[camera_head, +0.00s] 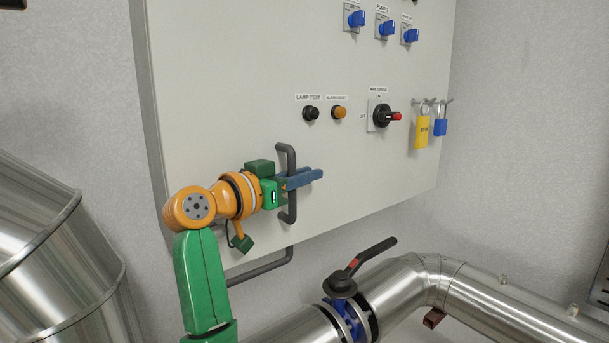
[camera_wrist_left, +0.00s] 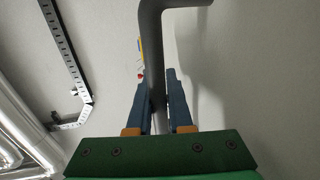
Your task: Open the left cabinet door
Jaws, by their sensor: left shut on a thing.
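The cabinet door (camera_head: 230,100) is a large pale grey panel with a dark vertical bar handle (camera_head: 291,158) near its lower middle. It looks closed against the cabinet, though no clear gap shows. My left gripper (camera_head: 304,179) comes in from the left, its blue fingers around the handle. In the left wrist view the handle (camera_wrist_left: 153,50) runs down between the two blue fingers (camera_wrist_left: 158,100), which are shut on it. The handle's lower part is partly hidden by the gripper in the head view. My right gripper is not in view.
The panel carries a black button (camera_head: 311,113), an orange button (camera_head: 339,113), a red-tipped rotary switch (camera_head: 383,116), blue knobs (camera_head: 356,19), and yellow (camera_head: 422,132) and blue (camera_head: 440,126) padlocks. Below are a metal pipe (camera_head: 410,280) and a black-levered valve (camera_head: 345,280). A large metal cylinder (camera_head: 60,250) stands left.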

